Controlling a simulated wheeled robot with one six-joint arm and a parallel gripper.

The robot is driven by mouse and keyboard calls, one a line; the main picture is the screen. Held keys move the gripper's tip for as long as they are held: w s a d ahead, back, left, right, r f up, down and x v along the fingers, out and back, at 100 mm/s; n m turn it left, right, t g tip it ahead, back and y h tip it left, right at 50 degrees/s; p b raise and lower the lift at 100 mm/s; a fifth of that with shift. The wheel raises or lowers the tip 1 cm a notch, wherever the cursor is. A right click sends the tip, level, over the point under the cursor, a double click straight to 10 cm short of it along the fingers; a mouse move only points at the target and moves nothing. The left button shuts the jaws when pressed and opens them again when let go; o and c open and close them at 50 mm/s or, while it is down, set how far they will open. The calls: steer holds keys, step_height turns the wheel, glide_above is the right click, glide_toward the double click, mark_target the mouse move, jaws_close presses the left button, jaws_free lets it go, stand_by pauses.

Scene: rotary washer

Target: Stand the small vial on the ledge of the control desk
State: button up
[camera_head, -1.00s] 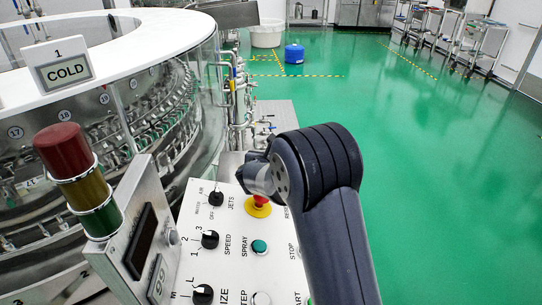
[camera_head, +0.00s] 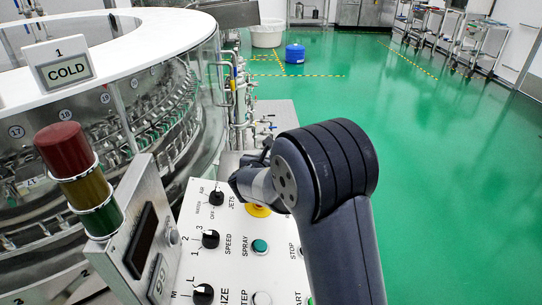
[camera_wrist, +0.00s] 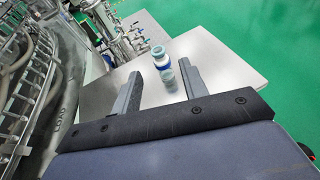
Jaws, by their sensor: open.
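In the wrist view, a small vial (camera_wrist: 161,61) with a pale top and blue-and-white body stands upright on a bare steel surface (camera_wrist: 211,57). A bluish patch below it may be its reflection. My gripper (camera_wrist: 159,70) is open, its two grey fingers pointing toward the vial. The vial appears between or just beyond the fingertips; contact is not visible. In the head view, the control desk (camera_head: 222,262) has a white panel with knobs and buttons. My arm crosses its right side, and I cannot make out the vial or a ledge there.
The round washer (camera_head: 150,110) with its white rim stands left of the desk. A signal light (camera_head: 75,170) rises at the desk's left. Pipes (camera_head: 238,90) run behind the desk beside a steel plate (camera_head: 278,115). Green floor on the right is open.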

steer(key=v, duration=0.7)
steer(key=shift+c, duration=0.6)
